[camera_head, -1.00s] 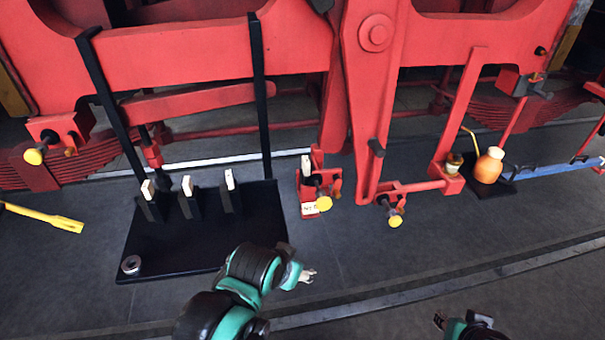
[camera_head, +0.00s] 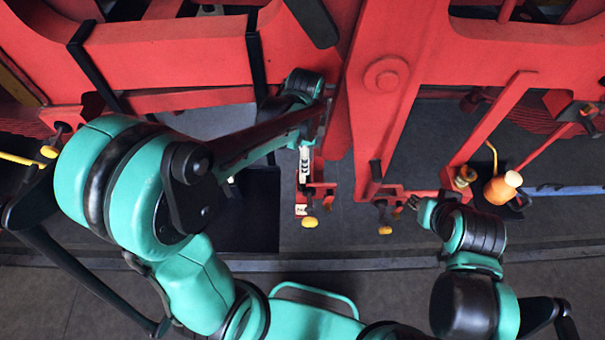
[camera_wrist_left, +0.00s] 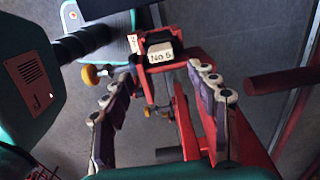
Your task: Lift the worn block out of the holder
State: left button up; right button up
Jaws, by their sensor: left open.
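The red holder (camera_head: 318,188) hangs low at the middle of the red frame, with a pale tag (camera_head: 301,210) and a yellow knob (camera_head: 309,222). In the left wrist view the holder (camera_wrist_left: 152,66) carries a block with a white face marked "No 5" (camera_wrist_left: 161,55). My left gripper (camera_head: 304,165) is above the holder, pointing down. My right gripper (camera_head: 411,203) is right of the holder, too small to read.
A dark board (camera_head: 250,225) is mostly hidden behind my left arm. A second yellow knob (camera_head: 385,230) hangs right of the holder. An orange jug (camera_head: 500,190) stands further right, near my right arm. Red beams of the frame stand close around the holder.

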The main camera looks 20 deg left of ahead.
pick_arm(q)
send_over(303, 182)
jog(key=w, duration=0.2)
jog(key=f, duration=0.6)
jog(key=shift+w+a, duration=0.1)
jog(key=shift+a, duration=0.1)
jog(key=shift+f, duration=0.25)
grip_shut()
